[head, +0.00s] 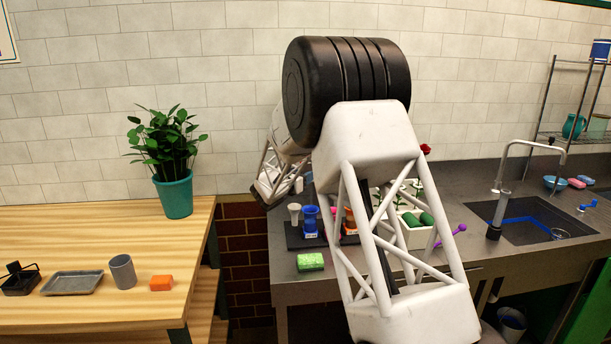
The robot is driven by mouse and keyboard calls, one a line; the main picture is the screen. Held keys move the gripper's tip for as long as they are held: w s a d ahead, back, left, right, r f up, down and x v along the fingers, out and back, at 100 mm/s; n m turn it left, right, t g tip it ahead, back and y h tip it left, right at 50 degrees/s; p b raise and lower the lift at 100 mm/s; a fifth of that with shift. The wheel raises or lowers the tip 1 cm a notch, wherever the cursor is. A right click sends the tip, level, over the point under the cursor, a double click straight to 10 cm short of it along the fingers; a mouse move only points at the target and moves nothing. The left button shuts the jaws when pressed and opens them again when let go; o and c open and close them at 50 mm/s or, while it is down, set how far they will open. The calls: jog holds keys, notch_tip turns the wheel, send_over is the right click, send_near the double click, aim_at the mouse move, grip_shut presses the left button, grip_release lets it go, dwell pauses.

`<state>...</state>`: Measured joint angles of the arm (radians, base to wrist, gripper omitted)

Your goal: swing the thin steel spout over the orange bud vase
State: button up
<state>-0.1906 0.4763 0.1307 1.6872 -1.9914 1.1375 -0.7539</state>
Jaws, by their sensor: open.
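An orange vase (350,217) stands on a dark mat (294,241), partly hidden behind my arm's white lattice link. It is well to the left of the spout. A blue vase (310,221) and a pale vase (294,213) stand to its left. My arm rises in front of the counter and bends back down toward the vases. I cannot make out my gripper's fingers, which seem hidden behind my arm.
A white planter (415,235) and a purple tool (451,235) are between vases and sink (530,222). A wire shelf (570,135) stands at the right. A wooden table (90,222) with a potted plant (174,190) is left.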

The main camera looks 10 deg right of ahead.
jog(key=shift+x, duration=0.8)
grip_shut()
